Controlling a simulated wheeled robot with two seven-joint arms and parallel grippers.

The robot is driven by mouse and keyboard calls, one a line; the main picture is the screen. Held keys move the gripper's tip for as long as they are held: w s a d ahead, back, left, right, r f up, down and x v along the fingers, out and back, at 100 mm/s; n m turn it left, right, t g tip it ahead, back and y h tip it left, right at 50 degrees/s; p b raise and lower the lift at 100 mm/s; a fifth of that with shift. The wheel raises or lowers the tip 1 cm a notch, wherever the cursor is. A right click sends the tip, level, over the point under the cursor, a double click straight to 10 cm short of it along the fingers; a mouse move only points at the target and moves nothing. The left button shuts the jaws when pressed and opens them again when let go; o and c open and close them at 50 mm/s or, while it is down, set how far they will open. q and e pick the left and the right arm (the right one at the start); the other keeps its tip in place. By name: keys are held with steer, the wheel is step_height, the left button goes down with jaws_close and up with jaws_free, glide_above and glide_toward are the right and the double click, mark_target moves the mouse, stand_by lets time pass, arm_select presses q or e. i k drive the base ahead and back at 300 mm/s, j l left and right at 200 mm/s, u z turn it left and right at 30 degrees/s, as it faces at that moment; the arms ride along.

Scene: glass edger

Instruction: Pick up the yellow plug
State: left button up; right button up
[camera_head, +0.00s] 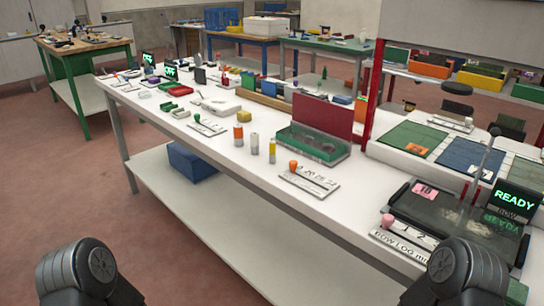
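The long white workbench (225,165) runs from front right to back left. Several small upright cylinders stand on it near the middle. One is slim and yellow (272,150), one is white with a yellow lower part (254,144), and one is orange and white (238,132). A small yellow block (244,116) lies just behind them. I cannot tell for certain which of these is the yellow plug. Black rounded parts of my two arms show at the bottom left and bottom right. Neither gripper shows.
At right are a black scale (440,210) and a READY display (514,200). A lower shelf holds a blue bin (192,162).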

mark_target(272, 144)
steer(key=i+j+z, duration=0.35)
steer(key=j, duration=0.25)
steer(key=i+j+z, duration=0.15)
steer(key=j, duration=0.2)
steer(key=k, duration=0.3)
steer(key=k+z, duration=0.1)
steer(key=z, duration=0.3)
steer(key=j+z, duration=0.2)
steer(key=z, duration=0.2)
steer(key=j+z, duration=0.2)
steer(key=z, duration=0.15)
steer(key=j+z, duration=0.25)
steer(key=z, duration=0.15)
steer(key=j+z, duration=0.2)
steer(key=z, duration=0.15)
steer(key=k+j+z, duration=0.1)
steer(key=j, duration=0.35)
steer(key=k+j+z, duration=0.15)
steer(key=j, duration=0.25)
steer(key=k+j+z, duration=0.1)
steer(key=k+j, duration=0.2)
steer(key=j, duration=0.1)
